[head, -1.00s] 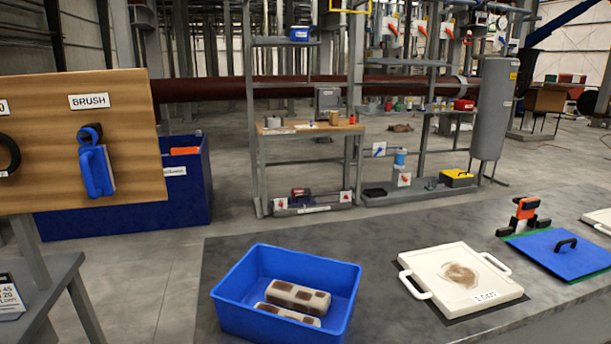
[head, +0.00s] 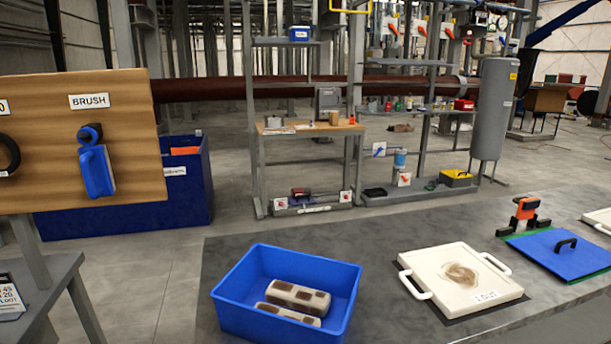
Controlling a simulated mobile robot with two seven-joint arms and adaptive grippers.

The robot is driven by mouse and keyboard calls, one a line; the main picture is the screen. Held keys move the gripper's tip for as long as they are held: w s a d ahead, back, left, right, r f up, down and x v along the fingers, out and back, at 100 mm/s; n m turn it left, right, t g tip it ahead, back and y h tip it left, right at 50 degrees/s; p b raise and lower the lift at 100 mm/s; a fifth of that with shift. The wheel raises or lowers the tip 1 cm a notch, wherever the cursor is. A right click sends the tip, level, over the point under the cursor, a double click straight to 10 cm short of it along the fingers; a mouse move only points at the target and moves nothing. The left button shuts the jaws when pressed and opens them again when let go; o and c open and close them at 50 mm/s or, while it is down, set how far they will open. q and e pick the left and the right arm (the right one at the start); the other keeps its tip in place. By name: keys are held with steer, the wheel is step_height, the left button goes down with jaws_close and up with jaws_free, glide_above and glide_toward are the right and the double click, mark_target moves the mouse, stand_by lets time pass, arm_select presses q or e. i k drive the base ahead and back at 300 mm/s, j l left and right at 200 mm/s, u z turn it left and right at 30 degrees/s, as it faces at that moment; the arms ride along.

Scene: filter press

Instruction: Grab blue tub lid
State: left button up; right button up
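The blue tub lid (head: 556,252) is a flat blue panel with a black handle (head: 566,245) on top. It lies on the grey worktop at the right, with a green edge showing beneath it. A blue tub (head: 228,304), open at the top, stands on the worktop in the lower middle. Two pale blocks with brown patches (head: 298,297) lie inside it. Neither of my grippers shows in the head view.
A white plate with two side handles and a brown stain (head: 462,278) lies between tub and lid. An orange and black clamp-like tool (head: 524,216) stands behind the lid. A board with a hanging blue brush (head: 96,170) is at the left. Bare worktop (head: 385,325) lies between tub and plate.

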mark_target(567, 255)
steer(key=z, duration=1.5)
steer(key=i+l, duration=0.3)
steer(key=i, duration=0.15)
steer(key=i+l+z, duration=0.1)
steer(key=i+l, duration=0.25)
steer(key=i, duration=0.15)
